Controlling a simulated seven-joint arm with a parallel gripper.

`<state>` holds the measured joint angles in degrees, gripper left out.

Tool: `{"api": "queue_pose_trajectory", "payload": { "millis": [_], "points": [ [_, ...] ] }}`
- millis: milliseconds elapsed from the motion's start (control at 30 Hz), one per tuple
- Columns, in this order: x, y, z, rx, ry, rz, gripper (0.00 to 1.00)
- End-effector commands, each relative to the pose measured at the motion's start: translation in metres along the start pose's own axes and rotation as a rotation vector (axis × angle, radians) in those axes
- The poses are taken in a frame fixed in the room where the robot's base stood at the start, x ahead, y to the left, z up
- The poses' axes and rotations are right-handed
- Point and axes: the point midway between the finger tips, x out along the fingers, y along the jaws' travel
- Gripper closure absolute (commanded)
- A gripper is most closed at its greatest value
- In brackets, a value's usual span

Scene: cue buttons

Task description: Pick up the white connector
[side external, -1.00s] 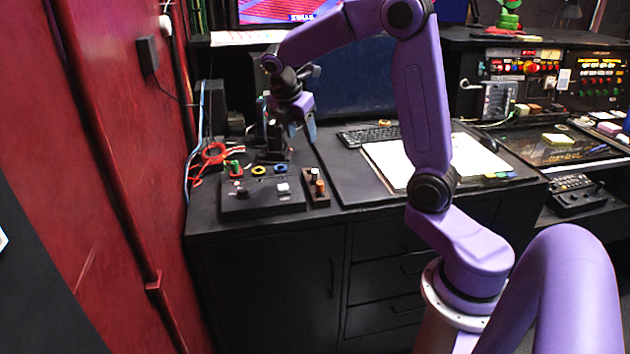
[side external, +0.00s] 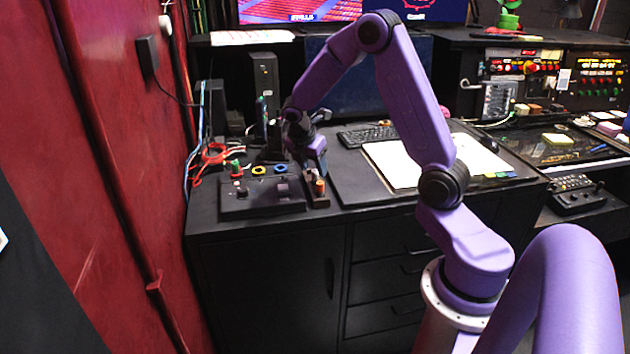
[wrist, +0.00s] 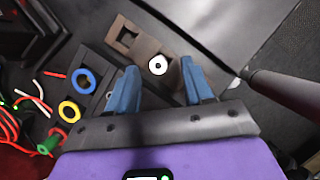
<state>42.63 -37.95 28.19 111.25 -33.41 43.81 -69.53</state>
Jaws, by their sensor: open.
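The white connector (wrist: 158,65) shows in the wrist view as a small white round piece with a dark centre. It sits in a brown holder block (wrist: 149,48) beside a square opening. My gripper (wrist: 158,66) is open and empty, with one blue finger on each side of the connector in this view. I cannot tell the height gap from this view. In the side view my gripper (side external: 314,166) points down just above the holder, where an orange-brown peg (side external: 320,187) stands. The white connector is not clearly visible there, probably behind my fingers.
A keyboard (side external: 367,135) and white papers (side external: 395,165) lie to the right.

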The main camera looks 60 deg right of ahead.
Motion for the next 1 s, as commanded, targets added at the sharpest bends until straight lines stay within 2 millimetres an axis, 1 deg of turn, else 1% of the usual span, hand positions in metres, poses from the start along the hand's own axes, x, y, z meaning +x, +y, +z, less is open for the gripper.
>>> {"api": "queue_pose_trajectory", "payload": {
  "millis": [33, 200, 300, 500, 533, 567, 600, 667, 700, 1000],
  "points": [
    [0.009, 0.0, 0.002, -0.001, 0.0, -0.003, 0.49],
    [0.028, 0.001, 0.003, -0.001, 0.0, -0.001, 0.49],
    [0.032, 0.002, 0.003, -0.001, 0.0, 0.0, 0.49],
    [0.032, 0.002, 0.002, -0.001, 0.0, 0.002, 0.49],
    [0.032, 0.002, 0.002, -0.001, 0.0, 0.002, 0.52],
    [0.032, 0.002, 0.002, -0.001, 0.0, 0.002, 0.62],
    [0.032, 0.002, 0.002, -0.001, 0.0, 0.001, 0.75],
    [0.032, 0.002, 0.002, -0.001, 0.0, 0.001, 0.94],
    [0.032, 0.002, 0.002, -0.001, 0.0, 0.001, 1.0],
    [0.032, 0.002, 0.003, -0.001, 0.0, 0.001, 1.0]
  ]
}}
